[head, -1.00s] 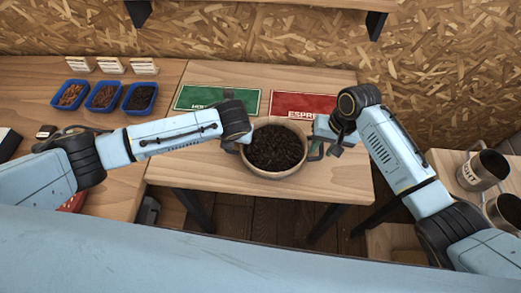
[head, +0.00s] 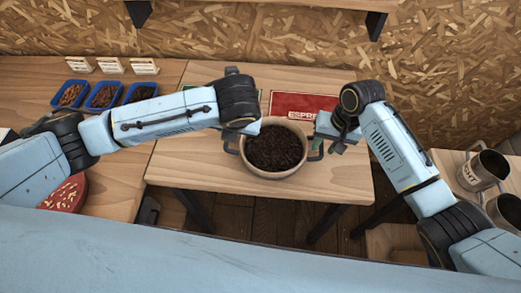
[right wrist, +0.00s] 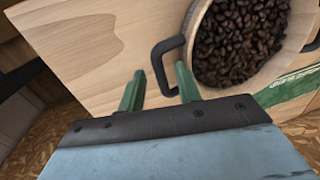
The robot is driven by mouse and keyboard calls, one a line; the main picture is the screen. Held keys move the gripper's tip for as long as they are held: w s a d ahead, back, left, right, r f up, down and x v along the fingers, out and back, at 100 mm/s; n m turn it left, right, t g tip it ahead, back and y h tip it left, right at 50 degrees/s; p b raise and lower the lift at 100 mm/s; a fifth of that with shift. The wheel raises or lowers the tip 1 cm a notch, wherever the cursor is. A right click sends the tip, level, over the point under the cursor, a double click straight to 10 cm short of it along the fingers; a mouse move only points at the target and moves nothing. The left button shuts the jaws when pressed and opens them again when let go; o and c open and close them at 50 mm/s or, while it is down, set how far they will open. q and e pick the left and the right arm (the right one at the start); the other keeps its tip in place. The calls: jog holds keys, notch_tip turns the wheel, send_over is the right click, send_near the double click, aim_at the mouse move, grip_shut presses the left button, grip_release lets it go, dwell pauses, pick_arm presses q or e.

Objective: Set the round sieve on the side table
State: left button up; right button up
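The round sieve (head: 301,166), a pale-rimmed pan full of dark beans with two dark side handles, rests on the wooden table with the mats. It also shows in the right wrist view (right wrist: 203,72). My right gripper (head: 331,143) is at its right handle. In the right wrist view its green fingers (right wrist: 159,75) are apart, with the handle (right wrist: 158,58) showing between them, not clamped. My left gripper (head: 243,130) is above the sieve's left rim by the left handle (head: 231,148); its fingers are hidden under my wrist.
A red mat (head: 292,105) lies behind the sieve; my left arm covers a green one. Blue bean trays (head: 104,97) and a red speckled round thing (head: 66,194) are at left. A lower wooden surface at right (head: 446,160) holds metal jugs (head: 484,168).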

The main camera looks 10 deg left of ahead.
notch_tip(320, 180, up, 10)
jog(key=d, duration=0.2)
jog(key=shift+r, duration=0.25)
